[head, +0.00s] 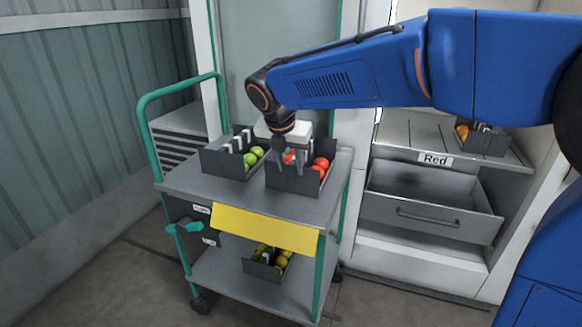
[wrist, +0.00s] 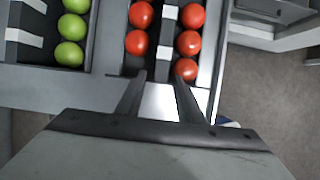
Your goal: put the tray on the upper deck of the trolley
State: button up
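The trolley's upper deck (head: 238,200) is grey and carries two dark trays side by side. The right tray (head: 290,181) holds red tomatoes; it also shows in the wrist view (wrist: 205,75), with a white-blocked divider down its middle. The left tray (head: 222,164) holds green tomatoes and shows at the left of the wrist view (wrist: 88,52). My gripper (head: 290,163) is over the red tray, fingers pointing down. In the wrist view its fingers (wrist: 157,76) stand apart at the tray's end, with a pale surface between them. Contact with the tray cannot be made out.
A tray of yellow tomatoes (head: 262,270) sits on the trolley's lower deck (head: 225,275). At right, a cabinet has a shelf labelled Red (head: 435,159), another tray (head: 488,143) on it, and an open drawer (head: 425,213). A green handle (head: 147,120) rises at the trolley's left.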

jog(key=v, duration=1.1)
jog(key=s+d+f+m, duration=0.2)
jog(key=s+d+m, duration=0.1)
jog(key=d+m, duration=0.3)
jog(key=s+d+f+m+y, duration=0.1)
jog(key=s+d+m, duration=0.25)
jog(key=d, duration=0.45)
jog(key=s+d+f+m, duration=0.2)
jog(key=s+d+m, duration=0.1)
jog(key=d+m, duration=0.25)
jog(key=s+d+f+m, duration=1.2)
jog(key=s+f+m, duration=0.1)
jog(key=s+m, duration=0.3)
jog(key=shift+m+y, duration=0.3)
jog(key=shift+m, duration=0.2)
jog(key=shift+s, duration=0.15)
jog(key=shift+c, duration=0.3)
